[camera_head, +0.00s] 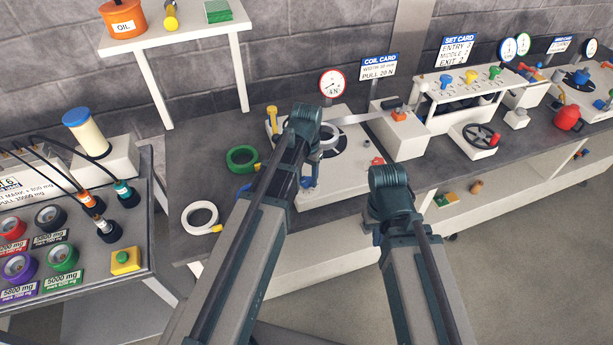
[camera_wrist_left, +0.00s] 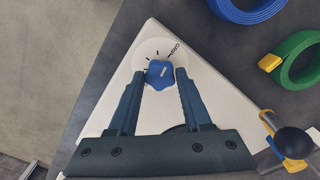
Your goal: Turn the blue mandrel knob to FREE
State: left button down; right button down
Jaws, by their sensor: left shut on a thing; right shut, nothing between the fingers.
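The blue mandrel knob (camera_wrist_left: 160,75) sits on a round pale dial (camera_wrist_left: 158,50) near the corner of a white plate (camera_wrist_left: 215,90) in the left wrist view. The dial has dark tick marks and lettering that looks like GRIP. A small pale mark shows on the knob. My left gripper (camera_wrist_left: 161,77) is shut on the knob, one finger on each side.
A ball-topped lever (camera_wrist_left: 293,142), a green ring (camera_wrist_left: 297,58) and a blue ring (camera_wrist_left: 245,8) are near the plate. In the head view, a white ring (camera_head: 200,217) lies left of my arm. A round gauge (camera_head: 332,83) and the coil card (camera_head: 378,66) stand behind.

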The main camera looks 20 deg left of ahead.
pick_arm(q)
jog(key=n, duration=1.3)
jog(key=shift+n, duration=0.4)
jog(key=n, duration=1.3)
jog(key=shift+n, duration=0.4)
jog(key=shift+c, duration=1.7)
grip_release()
jog(key=shift+r, duration=0.1)
